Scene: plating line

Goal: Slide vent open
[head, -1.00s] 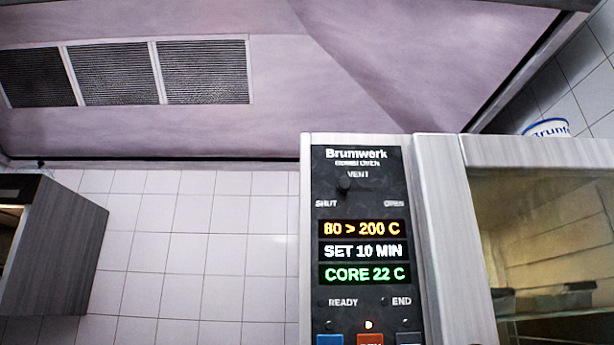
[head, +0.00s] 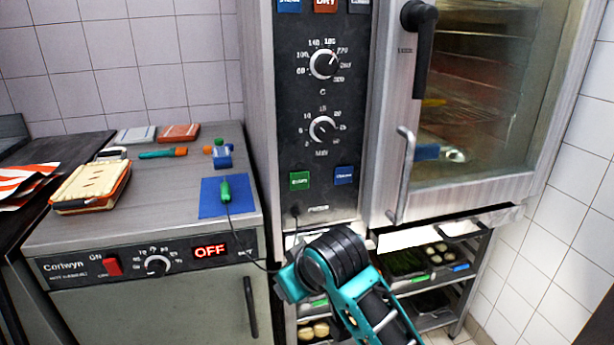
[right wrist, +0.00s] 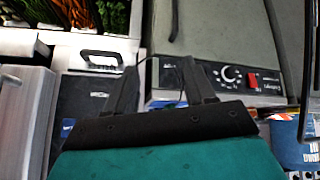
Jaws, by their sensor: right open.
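The oven (head: 285,120) stands in the middle of the head view. Its control panel shows two round dials and a green and a blue button. The vent slider sits on the upper panel, which is outside the current head view. My right arm reaches up from the bottom of the head view, in front of the oven's lower part; its fingertips cannot be made out there. In the right wrist view my right gripper (right wrist: 160,82) is open, with nothing between its two dark fingers. My left gripper is not in view.
The oven door's long handle (head: 402,175) and black lever (head: 420,50) stick out right of the panel. A Corlwyn cabinet (head: 205,280), reading OFF, stands left, with a blue mat (head: 212,205) and green-handled probe on top. A food rack (head: 450,300) is below.

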